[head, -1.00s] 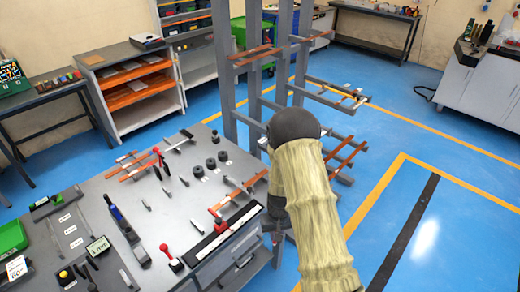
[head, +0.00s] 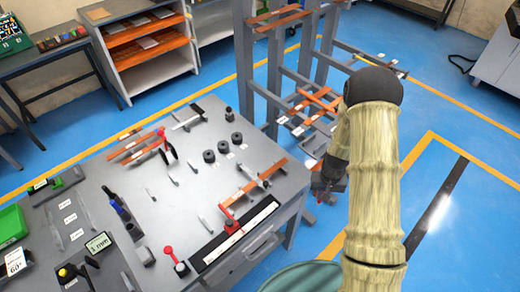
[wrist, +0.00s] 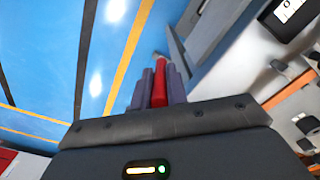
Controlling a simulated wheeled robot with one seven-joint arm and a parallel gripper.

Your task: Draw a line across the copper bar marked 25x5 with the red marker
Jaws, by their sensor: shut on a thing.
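My gripper (head: 324,188) is off the right end of the grey bench, over the floor and partly behind my forearm in the head view. In the wrist view my gripper (wrist: 160,90) is shut on the red marker (wrist: 159,87), which lies between the grey fingers and points away from me. Copper bars (head: 133,147) lie at the bench's far left corner, and another copper bar (head: 262,181) lies near its right end under a clamp. No 25x5 marking is readable, so I cannot tell which bar bears it. The marker touches no bar.
The grey bench (head: 180,215) also holds black discs (head: 209,156), red-handled tools and a long black-and-white strip (head: 235,236). A grey rack (head: 273,75) with copper bars stands behind its right end. Blue floor (head: 460,230) is open at right.

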